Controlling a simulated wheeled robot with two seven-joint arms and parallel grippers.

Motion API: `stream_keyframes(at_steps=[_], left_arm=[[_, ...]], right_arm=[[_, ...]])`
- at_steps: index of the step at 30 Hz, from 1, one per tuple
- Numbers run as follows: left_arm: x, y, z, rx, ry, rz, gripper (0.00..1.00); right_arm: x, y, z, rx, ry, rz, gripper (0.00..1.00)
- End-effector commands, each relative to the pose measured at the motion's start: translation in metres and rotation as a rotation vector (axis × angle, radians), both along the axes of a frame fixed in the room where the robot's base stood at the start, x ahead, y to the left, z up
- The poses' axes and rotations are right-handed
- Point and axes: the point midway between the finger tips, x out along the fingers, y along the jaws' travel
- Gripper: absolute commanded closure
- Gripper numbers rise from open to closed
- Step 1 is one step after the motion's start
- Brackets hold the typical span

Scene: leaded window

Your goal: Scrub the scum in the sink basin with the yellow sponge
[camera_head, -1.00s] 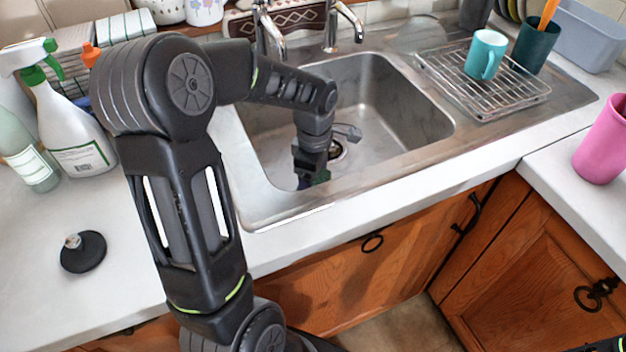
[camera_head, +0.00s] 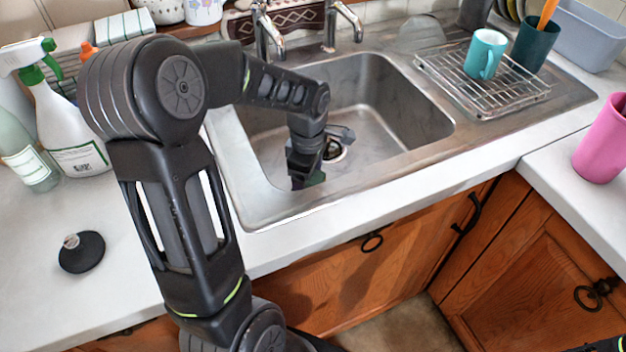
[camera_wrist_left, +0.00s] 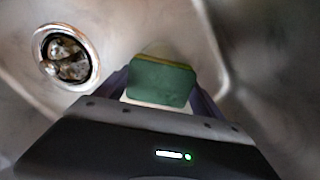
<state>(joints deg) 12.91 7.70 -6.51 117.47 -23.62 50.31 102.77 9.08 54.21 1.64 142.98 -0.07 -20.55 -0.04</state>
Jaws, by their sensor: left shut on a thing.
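My left gripper (camera_head: 308,178) reaches down into the steel sink basin (camera_head: 385,128), near its front left part. It is shut on the sponge, whose green face (camera_wrist_left: 160,82) and thin yellow edge show between the fingers in the left wrist view. In the head view the sponge is mostly hidden by the gripper, with only a dark green bit low down. I cannot tell whether it touches the basin floor. The drain (camera_wrist_left: 67,57) lies to the left of the sponge in the wrist view. I cannot clearly make out any scum. My right gripper is not in view.
Two taps (camera_head: 268,32) stand behind the basin. A wire rack (camera_head: 490,92) with a teal mug (camera_head: 486,54) is to its right. Spray bottles (camera_head: 65,125) and a black plug (camera_head: 82,252) are on the left counter. A pink cup (camera_head: 602,140) stands at the right.

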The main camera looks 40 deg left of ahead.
Motion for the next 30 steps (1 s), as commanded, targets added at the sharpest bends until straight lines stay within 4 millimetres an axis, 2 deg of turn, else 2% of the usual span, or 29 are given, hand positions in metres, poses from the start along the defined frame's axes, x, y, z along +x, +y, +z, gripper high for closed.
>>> stream_keyframes(at_steps=[9,21,30], left_arm=[[-0.002,0.0,-0.002,0.0,0.006,0.0,0.54],[0.017,-0.01,0.001,-0.001,0.005,-0.002,0.54],[0.018,-0.01,0.001,0.0,0.004,-0.001,0.54]], right_arm=[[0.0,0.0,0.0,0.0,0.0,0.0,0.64],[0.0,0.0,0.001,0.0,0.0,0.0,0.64],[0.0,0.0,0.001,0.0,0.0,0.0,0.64]])
